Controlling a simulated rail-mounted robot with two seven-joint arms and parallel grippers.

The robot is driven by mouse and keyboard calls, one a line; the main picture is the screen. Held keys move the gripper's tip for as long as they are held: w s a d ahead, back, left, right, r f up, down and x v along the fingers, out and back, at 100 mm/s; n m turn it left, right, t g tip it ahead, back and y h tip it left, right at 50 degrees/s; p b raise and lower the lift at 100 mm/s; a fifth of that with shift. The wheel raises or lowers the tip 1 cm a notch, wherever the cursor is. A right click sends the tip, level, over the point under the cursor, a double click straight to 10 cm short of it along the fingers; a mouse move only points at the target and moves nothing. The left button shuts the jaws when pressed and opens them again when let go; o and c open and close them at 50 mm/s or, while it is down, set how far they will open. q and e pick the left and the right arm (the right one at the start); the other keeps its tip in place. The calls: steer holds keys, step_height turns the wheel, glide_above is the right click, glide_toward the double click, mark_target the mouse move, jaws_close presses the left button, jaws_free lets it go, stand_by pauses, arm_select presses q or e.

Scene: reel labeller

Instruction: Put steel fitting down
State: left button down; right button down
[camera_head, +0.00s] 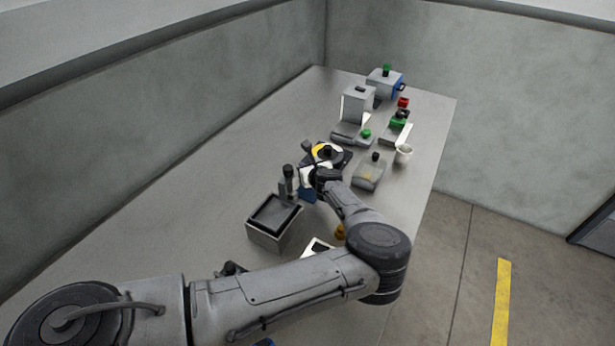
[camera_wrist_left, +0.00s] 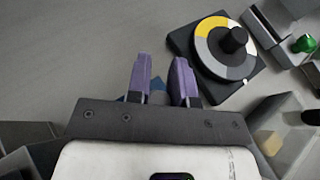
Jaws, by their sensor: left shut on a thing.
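My left gripper (camera_head: 308,180) is low over the middle of the table, just in front of the round dial. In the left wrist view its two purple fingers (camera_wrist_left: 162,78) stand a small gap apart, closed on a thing. My right gripper does not show.
A dial with a yellow, grey and white disc (camera_wrist_left: 211,28) and black knob stands close beyond the fingers. A dark-topped box (camera_head: 265,238) is at the left, a grey tray (camera_head: 366,180) at the right. A cup (camera_head: 403,155) and machines stand farther back. The table's left side is clear.

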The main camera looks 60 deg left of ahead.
arm_select(q)
steer(key=shift+f+b, duration=0.4)
steer(key=shift+f, duration=1.6)
steer(key=shift+f, duration=0.1)
steer(key=c, duration=1)
jaws_free()
steer(key=shift+d+r, duration=0.1)
steer(key=shift+r, duration=0.1)
steer(key=p+v, duration=0.1)
steer(key=v, duration=0.5)
steer(key=p+v, duration=0.1)
steer(key=v, duration=0.2)
steer(key=shift+d+r+p, duration=0.15)
steer(key=shift+r+p, duration=0.2)
steer(key=shift+f+p+v, duration=0.25)
steer(key=shift+p+v, duration=0.95)
steer(key=shift+p, duration=3.4)
